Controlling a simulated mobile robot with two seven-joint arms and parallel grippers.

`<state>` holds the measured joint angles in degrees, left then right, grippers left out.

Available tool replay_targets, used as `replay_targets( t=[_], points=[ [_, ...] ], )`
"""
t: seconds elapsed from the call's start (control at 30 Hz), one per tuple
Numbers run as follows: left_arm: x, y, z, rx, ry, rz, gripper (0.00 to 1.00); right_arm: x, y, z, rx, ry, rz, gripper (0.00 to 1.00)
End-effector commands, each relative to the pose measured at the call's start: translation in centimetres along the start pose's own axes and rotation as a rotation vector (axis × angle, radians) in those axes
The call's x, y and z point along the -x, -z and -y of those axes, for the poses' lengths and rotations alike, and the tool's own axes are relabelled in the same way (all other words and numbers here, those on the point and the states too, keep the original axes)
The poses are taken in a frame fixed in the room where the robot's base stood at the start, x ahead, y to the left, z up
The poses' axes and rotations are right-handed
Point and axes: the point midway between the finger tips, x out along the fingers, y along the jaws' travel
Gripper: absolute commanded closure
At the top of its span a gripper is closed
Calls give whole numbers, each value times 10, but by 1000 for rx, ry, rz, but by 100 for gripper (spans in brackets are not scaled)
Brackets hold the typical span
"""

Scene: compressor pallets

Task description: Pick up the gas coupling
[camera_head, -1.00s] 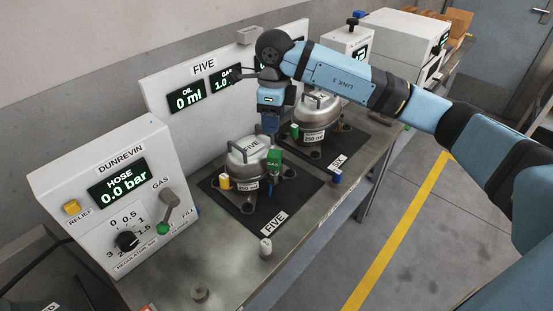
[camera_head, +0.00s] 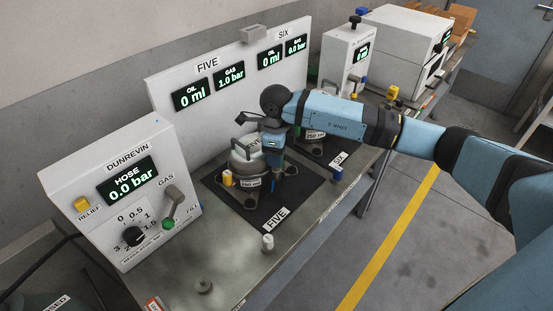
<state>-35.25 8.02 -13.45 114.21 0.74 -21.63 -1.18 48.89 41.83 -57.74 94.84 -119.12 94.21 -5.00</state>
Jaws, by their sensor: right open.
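The compressor on mat FIVE (camera_head: 247,170) is a silver dome with a top handle, a 250 ml label and a yellow cap (camera_head: 228,179). My right gripper (camera_head: 273,172) is open and points down at the compressor's right side. It covers the place where the green gas coupling stood, so the coupling is hidden now. I cannot tell whether the fingers touch it. My left gripper is not in view.
The Dunrevin panel (camera_head: 125,195) stands at the left, reading 0.0 bar. A second compressor (camera_head: 314,137) sits behind my gripper, by the SIX label. A small white-capped fitting (camera_head: 268,242) stands near the bench's front edge. The bench's front left is mostly clear.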

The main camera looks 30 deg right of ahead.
Motion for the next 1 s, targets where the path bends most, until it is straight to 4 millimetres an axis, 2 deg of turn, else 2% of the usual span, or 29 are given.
replay_targets(
  t=[0.1, 0.3, 0.33, 0.5, 0.53, 0.57, 0.83, 1.0],
  points=[
    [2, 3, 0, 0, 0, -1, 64, -12, 0, 0, -1, -1, 0, 51],
    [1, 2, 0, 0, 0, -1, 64, -14, 0, 0, 0, 1, 1, 51],
    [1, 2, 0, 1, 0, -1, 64, -14, 0, 0, 0, 1, 1, 56],
    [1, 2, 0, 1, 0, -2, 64, -13, 0, 0, 0, 0, 1, 92],
    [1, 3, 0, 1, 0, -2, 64, -13, 0, 1, 0, 1, 1, 92],
    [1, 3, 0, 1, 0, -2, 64, -13, 0, 1, 0, 1, 1, 96],
    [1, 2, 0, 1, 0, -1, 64, -10, 0, 1, 0, 1, 2, 96],
    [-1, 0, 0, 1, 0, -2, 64, 4, -1, 1, 0, 3, 3, 96]
  ],
)
